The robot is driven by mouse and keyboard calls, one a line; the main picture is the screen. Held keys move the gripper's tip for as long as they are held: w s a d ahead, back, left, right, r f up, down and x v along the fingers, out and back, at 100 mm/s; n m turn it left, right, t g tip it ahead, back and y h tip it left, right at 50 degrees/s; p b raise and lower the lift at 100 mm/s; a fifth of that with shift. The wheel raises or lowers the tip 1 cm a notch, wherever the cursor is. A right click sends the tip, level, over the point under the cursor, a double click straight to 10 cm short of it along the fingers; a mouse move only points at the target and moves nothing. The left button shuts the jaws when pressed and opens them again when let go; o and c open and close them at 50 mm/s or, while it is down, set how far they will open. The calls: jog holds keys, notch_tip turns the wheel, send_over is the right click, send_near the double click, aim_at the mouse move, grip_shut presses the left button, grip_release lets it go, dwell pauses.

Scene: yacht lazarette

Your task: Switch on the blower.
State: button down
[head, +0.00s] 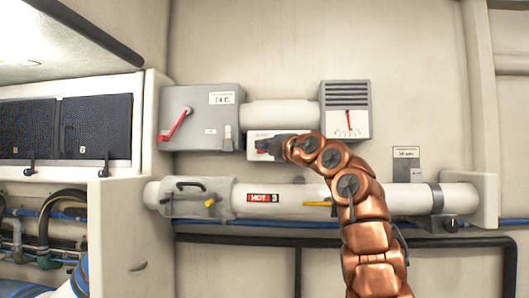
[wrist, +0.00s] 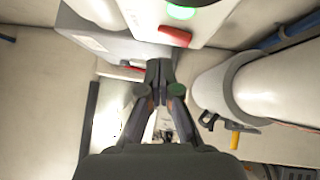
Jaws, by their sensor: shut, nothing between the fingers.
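A small white switch box (head: 262,154) sits on the wall below the white duct, mostly hidden behind my gripper (head: 281,147) in the head view. In the wrist view the white box (wrist: 215,14) shows a bright green light (wrist: 182,12) and a red switch (wrist: 174,36). My gripper (wrist: 160,70) is shut and empty, its tips just below the red switch in the picture. I cannot tell whether they touch the box. A grey box with a grille and a needle gauge (head: 347,117) is at the right end of the duct.
A grey box (head: 204,103) marked 74 C carries a red lever (head: 175,125). A white pipe (head: 226,197) marked HOT, with a yellow handle (head: 318,204), runs below my gripper. A small grey labelled box (head: 406,164) is at right. Bare wall lies above.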

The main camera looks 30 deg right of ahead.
jog(key=s+r+b, duration=0.1)
jog(key=s+b, duration=0.2)
jog(key=s, duration=0.8)
jog(key=shift+s+a+r+b, duration=0.15)
jog(key=shift+s+r+b, duration=0.05)
jog(key=shift+r+b, duration=0.2)
dwell(0.3)
